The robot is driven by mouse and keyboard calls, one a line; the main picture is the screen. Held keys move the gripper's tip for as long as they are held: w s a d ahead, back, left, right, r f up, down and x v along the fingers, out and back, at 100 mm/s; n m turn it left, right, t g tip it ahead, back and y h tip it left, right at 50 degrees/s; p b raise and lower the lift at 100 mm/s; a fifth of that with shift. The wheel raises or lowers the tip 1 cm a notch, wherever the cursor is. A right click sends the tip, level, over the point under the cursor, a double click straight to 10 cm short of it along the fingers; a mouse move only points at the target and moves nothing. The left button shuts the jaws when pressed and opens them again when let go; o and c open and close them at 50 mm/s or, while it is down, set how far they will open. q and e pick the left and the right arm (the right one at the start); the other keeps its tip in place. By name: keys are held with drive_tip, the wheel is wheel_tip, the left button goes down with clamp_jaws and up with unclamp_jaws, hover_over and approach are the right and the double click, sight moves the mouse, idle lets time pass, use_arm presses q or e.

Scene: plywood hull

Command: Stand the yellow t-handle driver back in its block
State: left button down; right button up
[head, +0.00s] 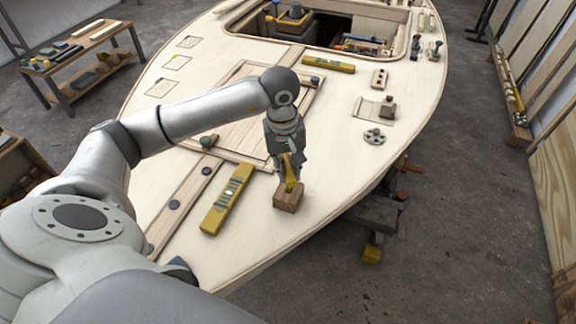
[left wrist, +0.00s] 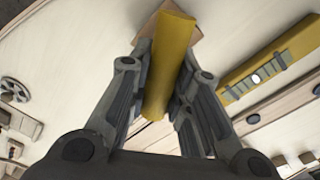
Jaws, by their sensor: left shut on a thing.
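The yellow t-handle driver (head: 291,178) is between the fingers of my left gripper (head: 289,165), which is shut on it. In the left wrist view the yellow driver (left wrist: 168,70) runs between the two fingers (left wrist: 165,85), its far end over a brown wooden patch that looks like the block (left wrist: 196,32). The brown wooden block (head: 287,201) sits on the pale deck directly below the gripper. The driver's lower end meets the block's top in the head view; I cannot tell whether it is seated in a hole. My right gripper is not in view.
A yellow spirit level (head: 228,198) lies left of the block. Another yellow level (head: 328,64) lies farther back. A round metal fitting (head: 374,137) and a small wooden block on a pad (head: 387,107) are to the right. Bare deck surrounds the block; the hull edge curves close by on the right.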

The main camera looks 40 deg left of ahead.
use_arm(q)
drive_tip(key=shift+f, duration=0.15)
drive_tip(key=c, duration=1.2)
unclamp_jaws()
drive_tip(key=shift+c, duration=0.2)
drive_tip(key=shift+r, duration=0.35)
wheel_tip(320, 180, up, 11)
drive_tip(key=shift+s+a+r, duration=0.15)
drive_tip(key=shift+s+a, duration=0.15)
drive_tip(key=shift+s+d, duration=0.1)
